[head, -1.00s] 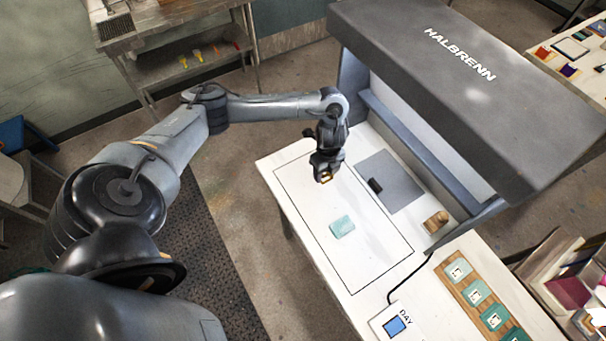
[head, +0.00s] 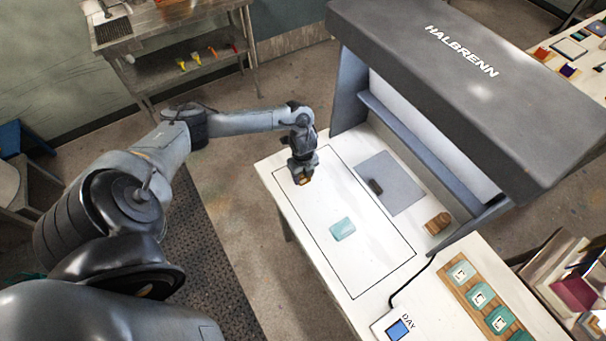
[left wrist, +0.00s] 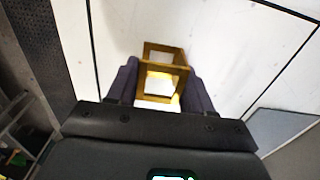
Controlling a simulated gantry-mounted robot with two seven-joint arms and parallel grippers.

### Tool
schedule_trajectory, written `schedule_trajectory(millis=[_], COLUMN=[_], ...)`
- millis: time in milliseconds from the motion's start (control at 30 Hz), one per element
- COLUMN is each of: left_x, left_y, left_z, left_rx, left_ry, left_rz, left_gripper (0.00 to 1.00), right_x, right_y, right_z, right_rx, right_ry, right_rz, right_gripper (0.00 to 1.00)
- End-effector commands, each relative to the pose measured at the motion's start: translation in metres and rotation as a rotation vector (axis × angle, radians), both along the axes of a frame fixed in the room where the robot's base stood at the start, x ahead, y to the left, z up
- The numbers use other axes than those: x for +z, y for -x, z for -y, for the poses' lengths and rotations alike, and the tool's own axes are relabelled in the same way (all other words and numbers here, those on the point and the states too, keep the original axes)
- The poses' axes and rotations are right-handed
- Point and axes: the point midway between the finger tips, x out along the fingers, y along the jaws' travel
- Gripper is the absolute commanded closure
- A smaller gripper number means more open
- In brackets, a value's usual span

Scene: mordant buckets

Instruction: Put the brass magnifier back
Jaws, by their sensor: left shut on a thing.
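The brass magnifier (left wrist: 163,68) is a folding yellow-gold frame with square openings. It sits between the two dark fingers of my left gripper (left wrist: 160,88), which is shut on it. In the head view my left gripper (head: 302,178) is over the far left corner of the white table (head: 300,215), inside the thin black outline. Only a small brass bit of the magnifier shows below the fingers there. I cannot tell whether it touches the table. My right gripper is not in view.
A teal swatch (head: 342,229) lies inside the outline. A brown wooden object (head: 437,223) stands by the grey HALBRENN hood (head: 450,90). A wooden rack (head: 455,284) holds several teal cards at lower right.

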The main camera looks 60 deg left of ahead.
Motion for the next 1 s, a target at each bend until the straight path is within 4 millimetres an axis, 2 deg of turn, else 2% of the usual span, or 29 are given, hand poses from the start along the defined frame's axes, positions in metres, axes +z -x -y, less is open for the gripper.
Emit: schedule_trajectory(millis=[400, 433, 567, 600, 867, 1000], left_x=[-0.0049, -0.0042, -0.0038, -0.0037, -0.003, 0.0036], left_y=[-0.0002, -0.0002, -0.0002, -0.0002, -0.0003, -0.0007], left_z=[-0.0002, -0.0003, -0.0003, -0.0002, -0.0003, -0.0003], left_rx=[0.0, -0.001, -0.001, -0.001, 0.0, -0.001], left_ry=[-0.001, -0.001, -0.001, -0.001, -0.001, -0.001], left_rz=[0.0, 0.0, 0.0, 0.0, 0.001, 0.002], left_gripper=[0.85, 0.46, 0.26, 0.24, 0.24, 0.24], right_x=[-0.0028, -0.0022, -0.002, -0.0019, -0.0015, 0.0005], right_y=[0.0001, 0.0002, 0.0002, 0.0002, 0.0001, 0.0], right_z=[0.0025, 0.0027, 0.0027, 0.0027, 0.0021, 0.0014], right_rx=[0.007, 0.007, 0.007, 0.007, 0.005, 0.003], right_ry=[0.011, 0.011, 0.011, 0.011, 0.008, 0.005], right_rz=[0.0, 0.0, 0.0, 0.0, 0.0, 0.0], right_gripper=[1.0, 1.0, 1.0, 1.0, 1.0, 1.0])
